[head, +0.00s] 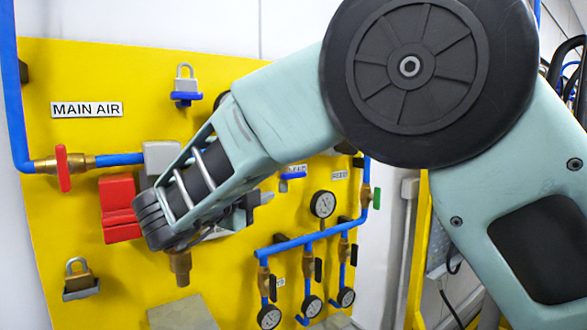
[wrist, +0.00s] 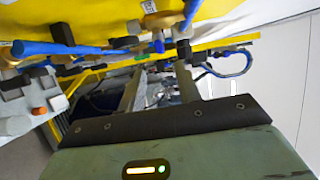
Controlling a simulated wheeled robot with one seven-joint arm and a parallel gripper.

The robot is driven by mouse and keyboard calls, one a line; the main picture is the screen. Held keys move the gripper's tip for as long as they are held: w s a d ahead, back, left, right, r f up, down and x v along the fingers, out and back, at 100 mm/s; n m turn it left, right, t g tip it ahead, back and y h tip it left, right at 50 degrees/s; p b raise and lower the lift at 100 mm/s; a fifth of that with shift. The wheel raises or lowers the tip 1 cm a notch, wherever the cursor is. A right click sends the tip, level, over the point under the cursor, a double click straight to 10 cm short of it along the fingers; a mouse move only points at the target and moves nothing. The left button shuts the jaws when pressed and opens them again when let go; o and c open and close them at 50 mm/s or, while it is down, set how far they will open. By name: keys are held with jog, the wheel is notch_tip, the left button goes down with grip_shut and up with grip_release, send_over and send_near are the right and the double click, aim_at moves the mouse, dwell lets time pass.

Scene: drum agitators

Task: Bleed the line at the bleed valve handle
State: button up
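Several valve handles sit on the yellow panel (head: 80,240), and I cannot tell for certain which is the bleed valve handle. A small blue handle (head: 293,175) lies under a partly hidden label right of my forearm. A green handle (head: 377,198) stands on the blue pipe at the panel's right edge. Black handles (head: 318,270) sit on the lower pipe branches. My gripper is mostly hidden behind my wrist in the head view. In the wrist view my gripper (wrist: 160,84) shows two fingers apart, with nothing clearly between them.
A red handle (head: 63,168) sits by the MAIN AIR label (head: 87,109). A red block (head: 119,208), padlocks (head: 185,84) and gauges (head: 322,204) crowd the panel. My arm covers much of the right side. A white wall (wrist: 285,70) shows right in the wrist view.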

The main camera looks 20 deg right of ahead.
aim_at(287, 178)
jog(key=p+x, duration=0.4)
jog(key=x, duration=0.5)
jog(key=shift+w+d+r, duration=0.15)
jog(key=shift+w+d, duration=0.1)
jog(key=shift+d, duration=0.05)
jog(key=shift+x, duration=0.8)
jog(key=shift+f, duration=0.2)
grip_shut()
